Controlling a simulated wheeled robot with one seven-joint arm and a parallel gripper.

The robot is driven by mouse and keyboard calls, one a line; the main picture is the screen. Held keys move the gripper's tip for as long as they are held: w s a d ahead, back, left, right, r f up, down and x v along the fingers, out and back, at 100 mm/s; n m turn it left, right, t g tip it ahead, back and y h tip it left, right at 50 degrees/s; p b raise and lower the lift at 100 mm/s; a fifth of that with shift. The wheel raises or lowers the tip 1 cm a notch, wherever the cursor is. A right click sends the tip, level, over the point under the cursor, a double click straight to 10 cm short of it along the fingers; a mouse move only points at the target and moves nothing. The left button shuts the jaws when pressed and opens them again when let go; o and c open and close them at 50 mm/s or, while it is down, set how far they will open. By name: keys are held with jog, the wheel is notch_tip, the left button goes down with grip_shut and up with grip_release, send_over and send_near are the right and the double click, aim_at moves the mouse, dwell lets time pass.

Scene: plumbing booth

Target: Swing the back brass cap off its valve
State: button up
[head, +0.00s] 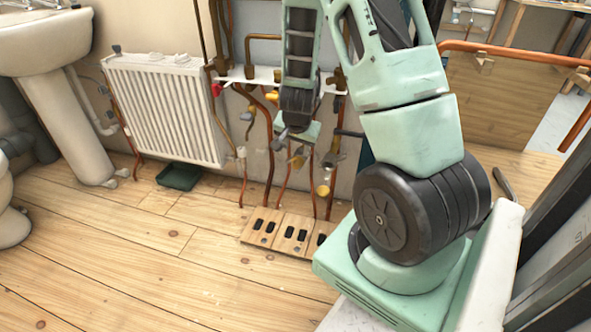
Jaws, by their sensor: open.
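My gripper (291,146) is at the lower end of my arm, in front of the pipework on the wall. It is small and partly mixed with the pipes behind it; its jaws are open. Brass fittings show around it: one (248,115) to the left on the pipes, one (298,157) just below the gripper, and a round one (323,190) lower right. I cannot tell which is the back brass cap, or whether the gripper touches any fitting. My wrist and forearm hide part of the pipework.
Copper pipes (268,165) run down to a slotted wooden board (266,226) on the floor. A white radiator (168,110) and a dark green tray (179,177) are left of the pipes. A white basin (42,42) stands farther left. The front-left floor is clear.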

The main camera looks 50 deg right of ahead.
aim_at(296, 164)
jog(key=b+x, duration=0.4)
jog(key=x, duration=0.7)
jog(key=shift+c, duration=0.3)
grip_shut()
